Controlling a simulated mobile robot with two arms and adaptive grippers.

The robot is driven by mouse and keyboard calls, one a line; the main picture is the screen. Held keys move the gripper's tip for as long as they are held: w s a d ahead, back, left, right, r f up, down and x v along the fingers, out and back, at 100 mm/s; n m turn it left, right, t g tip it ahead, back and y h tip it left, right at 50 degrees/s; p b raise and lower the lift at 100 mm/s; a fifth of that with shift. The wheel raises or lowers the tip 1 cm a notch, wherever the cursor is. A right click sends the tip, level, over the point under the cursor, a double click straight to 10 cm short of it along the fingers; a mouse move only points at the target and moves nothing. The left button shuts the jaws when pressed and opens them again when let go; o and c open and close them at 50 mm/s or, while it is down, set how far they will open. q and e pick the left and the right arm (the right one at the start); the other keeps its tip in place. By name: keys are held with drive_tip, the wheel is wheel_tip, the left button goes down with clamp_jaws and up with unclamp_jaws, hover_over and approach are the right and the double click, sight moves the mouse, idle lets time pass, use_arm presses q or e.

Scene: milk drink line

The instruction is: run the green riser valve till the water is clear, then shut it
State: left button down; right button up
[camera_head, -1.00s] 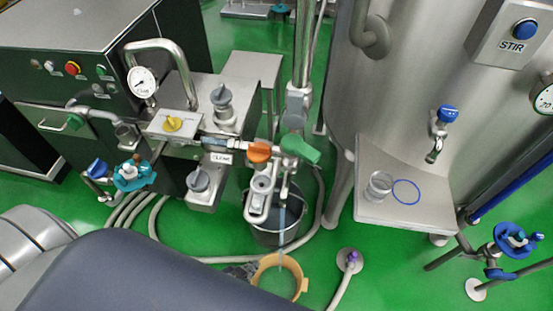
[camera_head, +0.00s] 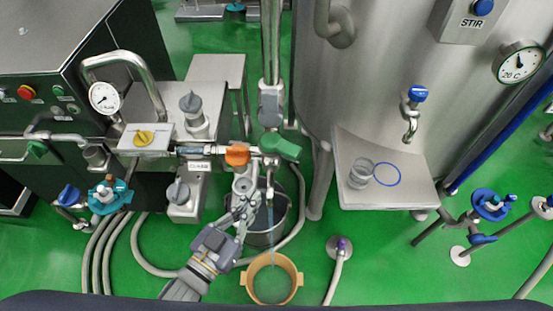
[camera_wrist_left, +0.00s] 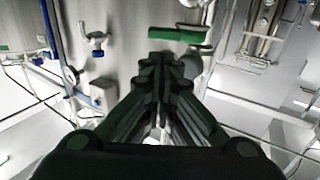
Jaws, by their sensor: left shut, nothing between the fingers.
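The green riser valve handle (camera_head: 279,147) sits on the pipe right of an orange handle. In the left wrist view the green handle (camera_wrist_left: 178,35) lies just beyond the fingertips. Below the valve a thin, pale bluish stream (camera_head: 270,215) runs from the spout into a tan two-eared tub (camera_head: 244,282). The tub holds greyish liquid; how clear it is I cannot tell. My left gripper (camera_head: 245,170) is shut and empty, left of the spout and just below the orange handle (camera_head: 236,155). The wrist view shows its closed fingers (camera_wrist_left: 160,75). My right gripper is not in view.
A grey bucket (camera_head: 287,224) stands behind the tub. Hoses (camera_head: 145,262) loop over the green floor at left. A yellow-knobbed block (camera_head: 145,139) sits left of the valve.

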use_arm(q)
drive_tip(key=p, duration=0.3)
approach(280, 146)
drive_tip(key=w+d, duration=0.3)
drive_tip(key=d, duration=0.2)
drive_tip(key=shift+w+r, duration=0.15)
drive_tip(key=shift+w, duration=0.15)
drive_tip(key=shift+d, duration=0.1)
